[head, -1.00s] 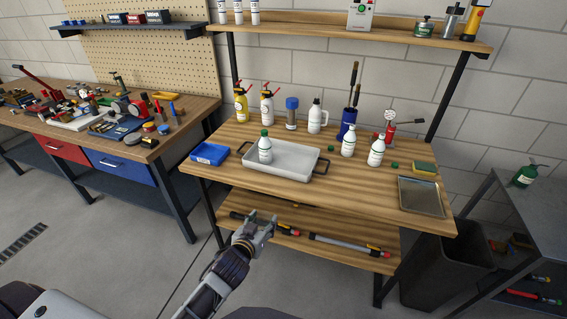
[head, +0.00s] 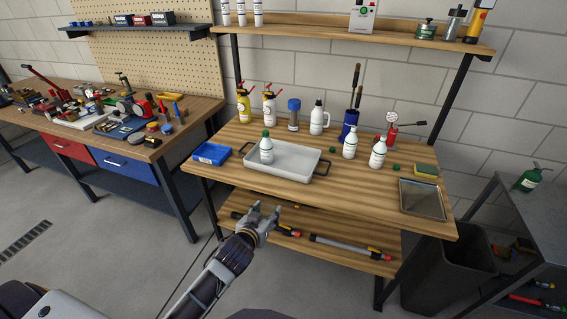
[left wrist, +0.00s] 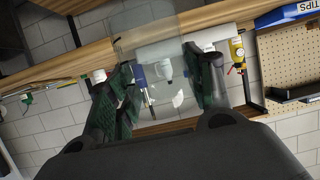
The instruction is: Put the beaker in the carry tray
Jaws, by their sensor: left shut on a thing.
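The carry tray (head: 295,160) is a shallow pale grey tray with black end handles on the wooden bench. A white bottle with a green cap (head: 266,151) stands in its left part. My left gripper (head: 263,216) is in front of the bench edge, below the tray in the head view. In the left wrist view, my left gripper (left wrist: 165,95) has its dark fingers on either side of a clear glass beaker (left wrist: 150,42), which it holds. The beaker is see-through and can hardly be made out in the head view. My right gripper is not in view.
A blue bin (head: 210,153) sits left of the tray. Two white bottles (head: 378,154) stand to its right, and a metal pan (head: 422,199) lies near the right edge. Spray bottles (head: 269,104) and other containers line the back. A lower shelf (head: 330,235) holds rods.

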